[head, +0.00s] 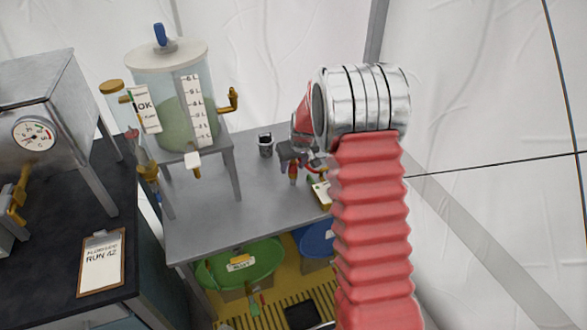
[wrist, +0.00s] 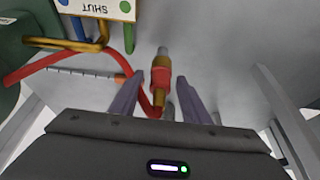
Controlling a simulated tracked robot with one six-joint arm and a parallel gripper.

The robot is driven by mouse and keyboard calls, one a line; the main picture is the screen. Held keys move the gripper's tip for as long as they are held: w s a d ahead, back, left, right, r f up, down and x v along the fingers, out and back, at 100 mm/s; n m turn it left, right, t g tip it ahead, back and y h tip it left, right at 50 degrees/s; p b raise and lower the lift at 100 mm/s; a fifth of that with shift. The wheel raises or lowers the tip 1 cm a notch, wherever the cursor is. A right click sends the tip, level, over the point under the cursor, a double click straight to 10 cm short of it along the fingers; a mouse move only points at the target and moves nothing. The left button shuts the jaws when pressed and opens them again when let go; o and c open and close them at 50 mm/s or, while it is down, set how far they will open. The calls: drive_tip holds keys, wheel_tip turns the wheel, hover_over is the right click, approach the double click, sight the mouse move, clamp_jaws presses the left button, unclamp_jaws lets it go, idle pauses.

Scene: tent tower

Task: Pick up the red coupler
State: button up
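The red coupler (wrist: 161,77) has a red band, brass parts and a grey tip, and a red hose runs beside it. In the wrist view it lies between and slightly beyond the two fingers of my gripper (wrist: 159,84). The fingers are apart, with a gap on each side of the coupler. In the head view my gripper (head: 290,158) is over the grey table, with a small red and brass piece (head: 293,172) just below it, probably the coupler. My own arm hides part of this area.
A clear tank (head: 175,95) of green liquid stands on a raised stand at the table's back left. A small dark cup (head: 265,144) is left of my gripper. The grey table's (head: 205,232) front left is clear. Green and blue tubs sit below.

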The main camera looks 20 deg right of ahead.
drive_tip(key=c, duration=0.9)
drive_tip(key=shift+c, duration=0.2)
wheel_tip(320, 180, up, 10)
idle(0.6)
